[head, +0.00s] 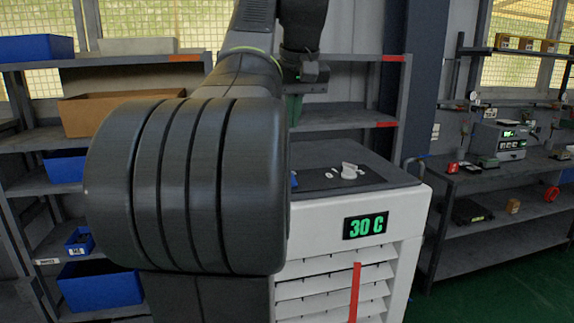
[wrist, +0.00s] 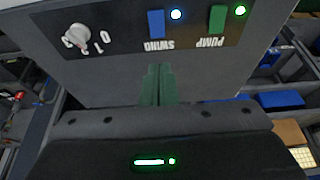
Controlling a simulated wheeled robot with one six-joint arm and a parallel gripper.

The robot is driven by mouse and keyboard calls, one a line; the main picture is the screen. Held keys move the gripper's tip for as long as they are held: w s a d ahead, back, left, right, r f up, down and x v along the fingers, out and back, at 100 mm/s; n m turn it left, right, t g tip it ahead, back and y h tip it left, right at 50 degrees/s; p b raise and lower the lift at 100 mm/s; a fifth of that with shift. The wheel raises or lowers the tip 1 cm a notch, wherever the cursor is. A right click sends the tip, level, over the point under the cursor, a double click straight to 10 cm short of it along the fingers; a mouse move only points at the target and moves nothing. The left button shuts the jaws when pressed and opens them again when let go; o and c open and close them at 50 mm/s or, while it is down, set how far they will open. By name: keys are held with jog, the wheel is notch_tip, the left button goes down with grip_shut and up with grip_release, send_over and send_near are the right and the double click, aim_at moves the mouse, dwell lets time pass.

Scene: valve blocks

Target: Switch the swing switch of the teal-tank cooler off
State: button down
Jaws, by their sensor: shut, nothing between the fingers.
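The cooler (head: 400,225) is a white cabinet with a dark top and a green "30 C" display; no teal tank is visible. In the wrist view its top panel appears upside down. The blue SWING switch (wrist: 156,23) has a bright bluish-white lamp (wrist: 176,15) beside it.
A white numbered knob (wrist: 78,37) is on the same panel. Shelves with blue bins (head: 100,287) stand at the left. A workbench (head: 480,180) with instruments stands at the right. Green floor shows at the lower right. My arm hides much of the cooler's left side.

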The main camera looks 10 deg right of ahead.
jog(key=x, duration=1.2)
jog(key=shift+s+f, duration=0.25)
jog(key=shift+f, duration=0.05)
jog(key=shift+w+f, duration=0.15)
jog(key=shift+f, duration=0.15)
